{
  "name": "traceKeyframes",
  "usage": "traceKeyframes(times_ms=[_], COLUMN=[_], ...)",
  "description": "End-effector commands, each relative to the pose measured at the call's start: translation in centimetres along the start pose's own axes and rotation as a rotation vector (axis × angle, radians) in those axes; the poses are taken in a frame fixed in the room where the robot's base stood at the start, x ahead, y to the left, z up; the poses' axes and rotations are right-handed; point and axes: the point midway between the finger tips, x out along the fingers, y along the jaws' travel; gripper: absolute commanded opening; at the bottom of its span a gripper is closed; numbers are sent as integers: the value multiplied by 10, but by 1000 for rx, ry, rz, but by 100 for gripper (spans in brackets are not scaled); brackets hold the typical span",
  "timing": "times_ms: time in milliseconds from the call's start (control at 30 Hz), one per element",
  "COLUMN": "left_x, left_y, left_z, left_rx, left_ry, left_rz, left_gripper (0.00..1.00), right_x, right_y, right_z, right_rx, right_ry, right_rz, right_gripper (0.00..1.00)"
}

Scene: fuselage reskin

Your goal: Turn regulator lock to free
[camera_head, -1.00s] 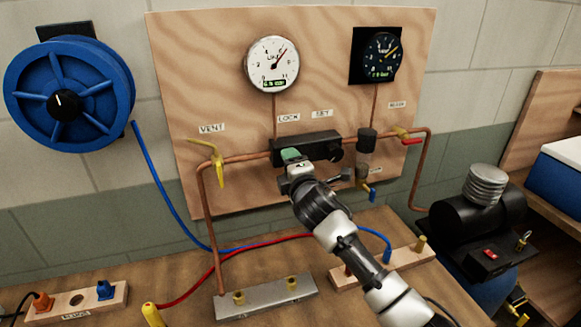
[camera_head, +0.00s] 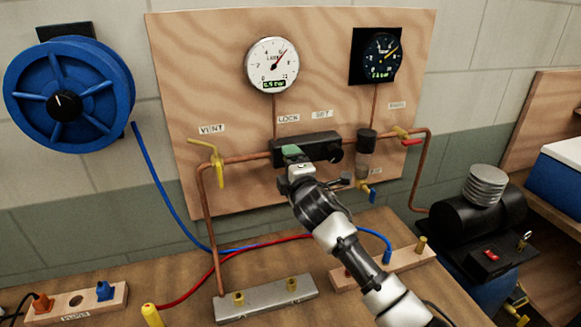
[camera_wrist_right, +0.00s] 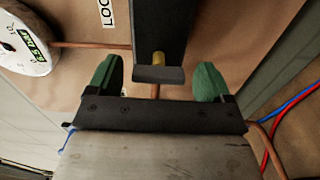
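The regulator (camera_head: 318,146) is a dark block on the wooden panel, under the "LOCK" label (camera_head: 288,118). In the right wrist view the regulator (camera_wrist_right: 160,22) comes down from the top, with a brass stem (camera_wrist_right: 158,59) and a dark flat tab, seemingly the lock (camera_wrist_right: 158,75), at its end. My right gripper (camera_wrist_right: 160,78) is open, its green fingertips on either side of the tab with gaps on both sides. In the head view my right gripper (camera_head: 291,154) covers the lock. My left gripper is in neither current view.
A yellow vent handle (camera_head: 218,167) is left of the regulator and a red valve handle (camera_head: 411,141) is to its right. Copper pipe (camera_head: 205,215) runs along the panel. Two gauges, white (camera_head: 271,65) and black (camera_head: 381,54), hang above. A blue hose reel (camera_head: 68,95) is at left.

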Motion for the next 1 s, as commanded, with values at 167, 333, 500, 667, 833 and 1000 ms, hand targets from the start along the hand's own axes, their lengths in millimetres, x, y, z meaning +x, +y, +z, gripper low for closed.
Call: traceKeyframes(times_ms=[167, 333, 500, 667, 833, 1000], left_x=[0, 2, 6, 12, 18, 22], left_y=[0, 0, 0, 0, 0, 0], left_z=[0, 0, 0, 1, 2, 2], left_rx=[0, 0, 0, 0, 0, 0], left_ry=[0, 0, 0, 0, 0, 0], left_rz=[0, 0, 0, 0, 0, 0], left_gripper=[43, 43, 43, 43, 43, 43], right_x=[0, -7, -28, -54, -80, -99], right_y=[1, 0, -1, -2, -2, -1], right_z=[0, 1, 0, 0, 0, 0], right_rx=[-1, -2, -2, -1, -2, -1], right_ry=[0, -1, 1, 1, 0, 0], right_rz=[1, 1, 2, 2, 1, 1], right_gripper=[81, 81, 81, 81, 81, 81])
